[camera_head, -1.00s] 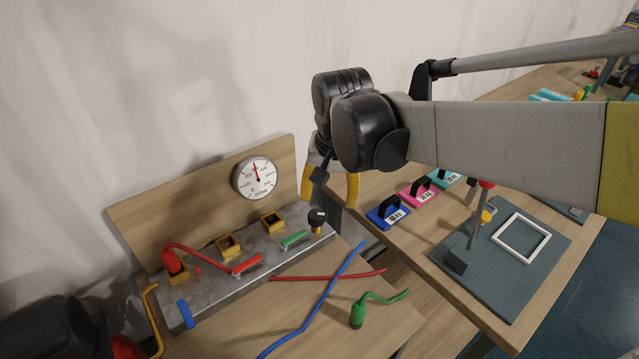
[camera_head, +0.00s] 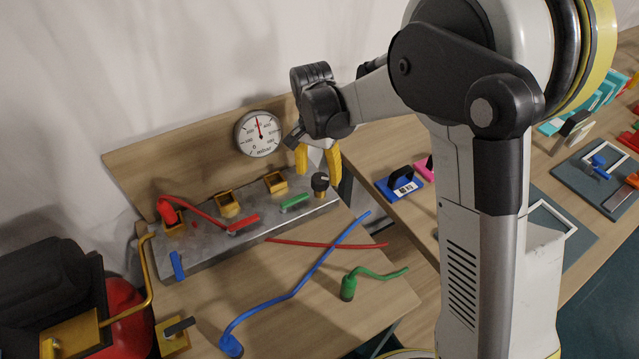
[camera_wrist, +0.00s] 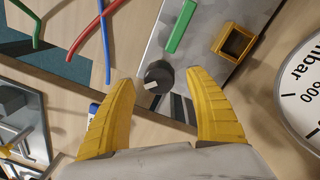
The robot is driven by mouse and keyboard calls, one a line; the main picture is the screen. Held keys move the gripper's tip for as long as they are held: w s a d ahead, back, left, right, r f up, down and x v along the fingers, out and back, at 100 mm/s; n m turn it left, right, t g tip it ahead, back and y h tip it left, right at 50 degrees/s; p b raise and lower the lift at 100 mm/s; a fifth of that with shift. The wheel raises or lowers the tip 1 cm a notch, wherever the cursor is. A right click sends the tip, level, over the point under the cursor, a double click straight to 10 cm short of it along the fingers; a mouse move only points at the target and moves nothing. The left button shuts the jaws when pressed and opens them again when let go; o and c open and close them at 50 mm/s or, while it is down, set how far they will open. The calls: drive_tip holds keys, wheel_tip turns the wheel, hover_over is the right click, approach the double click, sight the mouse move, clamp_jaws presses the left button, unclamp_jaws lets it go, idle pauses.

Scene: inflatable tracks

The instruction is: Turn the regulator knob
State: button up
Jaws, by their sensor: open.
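The regulator knob (camera_head: 320,182) is a small black knob on a brass stem at the right end of the grey metal panel (camera_head: 215,240). In the wrist view the black knob (camera_wrist: 158,77) has a pale pointer mark on its top. My gripper (camera_head: 318,166) is open, with two yellow fingers just above the knob. In the wrist view my gripper (camera_wrist: 160,88) has one finger on each side of the knob, with gaps on both sides. Whether the fingertips reach down to the knob's height I cannot tell.
A round pressure gauge (camera_head: 258,134) is on the wooden backboard behind the panel. A green lever (camera_head: 295,203) and a yellow square socket (camera_head: 276,182) sit left of the knob. Red, blue (camera_head: 300,283) and green hoses lie on the table in front.

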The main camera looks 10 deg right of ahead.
drive_tip(key=shift+f+b, duration=0.3)
drive_tip(key=shift+f, duration=1)
drive_tip(key=shift+d, duration=0.1)
drive_tip(key=c, duration=1.2)
drive_tip(key=shift+n, duration=0.3)
drive_tip(key=n, duration=0.4)
drive_tip(key=shift+n+t+p, duration=0.3)
drive_tip(key=shift+n, duration=1.8)
drive_tip(key=shift+s, duration=0.1)
